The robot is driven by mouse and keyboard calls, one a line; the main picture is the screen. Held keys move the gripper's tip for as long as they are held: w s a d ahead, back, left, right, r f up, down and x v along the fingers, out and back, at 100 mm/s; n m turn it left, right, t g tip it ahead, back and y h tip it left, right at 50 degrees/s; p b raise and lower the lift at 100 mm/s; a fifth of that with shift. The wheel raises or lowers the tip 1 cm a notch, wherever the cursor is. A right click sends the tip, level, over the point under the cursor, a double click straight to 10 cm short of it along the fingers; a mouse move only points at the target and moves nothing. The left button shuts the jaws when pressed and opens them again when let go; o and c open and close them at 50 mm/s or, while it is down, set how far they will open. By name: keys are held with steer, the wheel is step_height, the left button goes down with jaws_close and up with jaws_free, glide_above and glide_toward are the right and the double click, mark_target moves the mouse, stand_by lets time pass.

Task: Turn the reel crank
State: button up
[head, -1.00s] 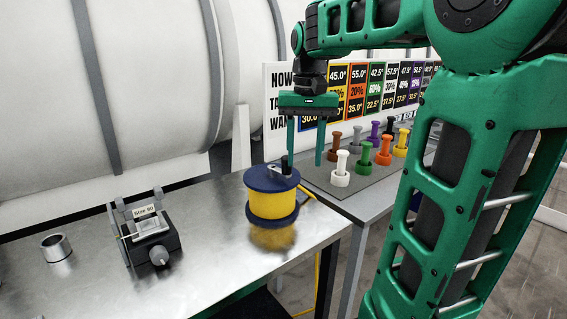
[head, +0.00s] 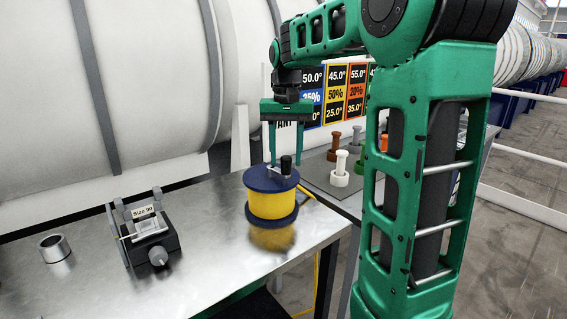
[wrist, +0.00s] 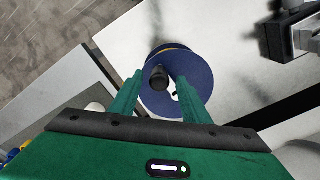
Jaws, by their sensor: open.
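The reel (head: 271,198) is a yellow spool with dark blue flanges, upright at the right end of the metal bench. Its crank has a black upright knob (head: 286,164) on top, near the right side of the upper flange. My gripper (head: 285,158) is open above the reel, fingers pointing down, one on each side of the knob in the head view. In the wrist view, the knob (wrist: 158,77) shows between the fingertips, nearer the left finger. Whether either finger touches it cannot be told.
A black device labelled "Size 90" (head: 152,245) and a metal ring (head: 55,247) stand on the bench (head: 210,262) to the left. A grey table with several coloured pegs (head: 340,168) and a number board (head: 335,95) lie behind right. A large white tank is behind.

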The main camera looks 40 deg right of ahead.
steer(key=shift+f, duration=1.05)
jaws_close()
steer(key=shift+d, duration=0.1)
